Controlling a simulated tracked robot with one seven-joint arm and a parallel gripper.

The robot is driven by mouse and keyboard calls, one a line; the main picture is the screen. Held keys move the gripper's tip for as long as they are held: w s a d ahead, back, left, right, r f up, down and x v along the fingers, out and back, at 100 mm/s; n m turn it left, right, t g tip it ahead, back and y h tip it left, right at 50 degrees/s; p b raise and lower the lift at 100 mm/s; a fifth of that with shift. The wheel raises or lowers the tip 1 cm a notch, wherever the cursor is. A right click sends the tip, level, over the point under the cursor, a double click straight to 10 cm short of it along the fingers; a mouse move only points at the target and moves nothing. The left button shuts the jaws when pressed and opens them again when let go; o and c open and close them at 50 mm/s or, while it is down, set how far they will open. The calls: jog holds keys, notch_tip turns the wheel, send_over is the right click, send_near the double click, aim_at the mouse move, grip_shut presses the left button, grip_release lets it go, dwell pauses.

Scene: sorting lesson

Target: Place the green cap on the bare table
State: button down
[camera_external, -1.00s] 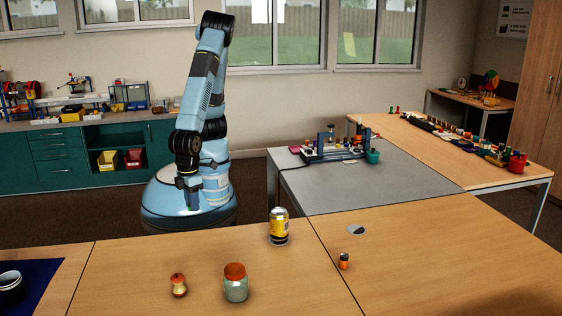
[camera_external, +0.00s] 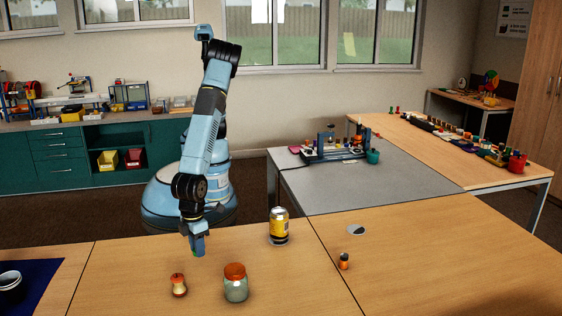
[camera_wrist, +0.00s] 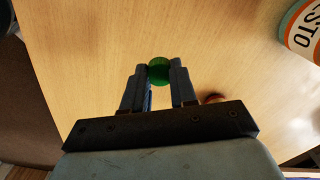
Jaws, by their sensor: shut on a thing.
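The green cap (camera_wrist: 159,70) is held between the two fingertips of my gripper (camera_wrist: 159,74) in the wrist view. The bare wooden table (camera_wrist: 95,50) shows beneath and around it. In the external view my gripper (camera_external: 198,246) points down over the near table (camera_external: 120,270), above its back part. The cap is mostly hidden by the fingers in that view. I cannot tell its exact height above the wood.
A jar with an orange lid (camera_external: 236,283) stands near the front. A small orange-and-black item (camera_external: 344,261) and a grey disc (camera_external: 356,229) lie to the right. Wood is clear around the middle left.

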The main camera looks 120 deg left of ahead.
jog(key=shift+w+d+f, duration=0.15)
jog(key=shift+f, duration=1.65)
jog(key=shift+f, duration=0.1)
jog(key=c, duration=0.9)
grip_release()
